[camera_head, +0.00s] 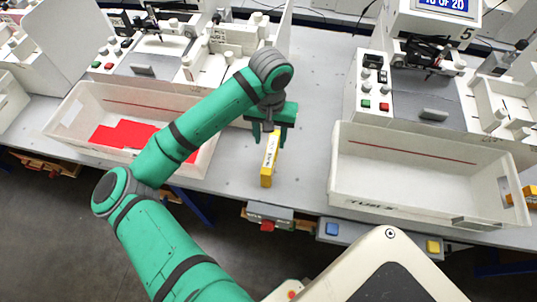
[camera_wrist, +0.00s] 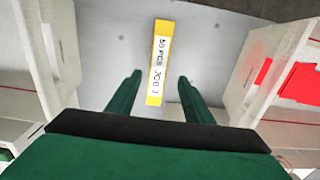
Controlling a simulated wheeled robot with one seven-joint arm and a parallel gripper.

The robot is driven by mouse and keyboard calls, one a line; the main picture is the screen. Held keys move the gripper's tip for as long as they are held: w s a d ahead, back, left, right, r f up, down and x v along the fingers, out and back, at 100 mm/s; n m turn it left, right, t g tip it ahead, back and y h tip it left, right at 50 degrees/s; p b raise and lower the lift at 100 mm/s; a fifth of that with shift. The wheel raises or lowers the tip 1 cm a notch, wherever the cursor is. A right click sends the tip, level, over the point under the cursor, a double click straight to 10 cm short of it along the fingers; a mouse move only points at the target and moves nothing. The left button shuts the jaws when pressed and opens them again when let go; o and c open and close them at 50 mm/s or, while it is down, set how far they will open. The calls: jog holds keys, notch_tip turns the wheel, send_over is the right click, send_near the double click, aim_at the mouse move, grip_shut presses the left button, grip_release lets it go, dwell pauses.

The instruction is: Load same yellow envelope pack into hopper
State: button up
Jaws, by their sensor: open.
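My gripper (camera_head: 270,133) hangs over the far part of the pack in the head view. In the wrist view my gripper (camera_wrist: 160,75) is open, with a gap on both sides of the pack. Whether the fingers are at the pack's height is hard to tell. The pack's far end is partly hidden in the head view.
A white bin (camera_head: 205,160) with red sheets stands at left; an empty white bin (camera_head: 337,180) stands at right. Plotter stations stand behind both, one marked 5 (camera_head: 430,90). Another yellow pack (camera_head: 529,193) shows at the far right. Table around the pack is clear.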

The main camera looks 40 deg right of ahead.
aim_at(271, 151)
jog(key=shift+w+f, duration=0.1)
jog(key=shift+f, duration=0.6)
jog(key=shift+s+a+f, duration=0.1)
jog(key=shift+s+f, duration=0.15)
jog(key=shift+f, duration=1.1)
jog(key=shift+s+a+f, duration=0.1)
jog(key=shift+s+f, duration=0.1)
jog(key=shift+f, duration=1.1)
jog(key=shift+d, duration=0.1)
grip_shut()
jog(key=shift+r, duration=0.15)
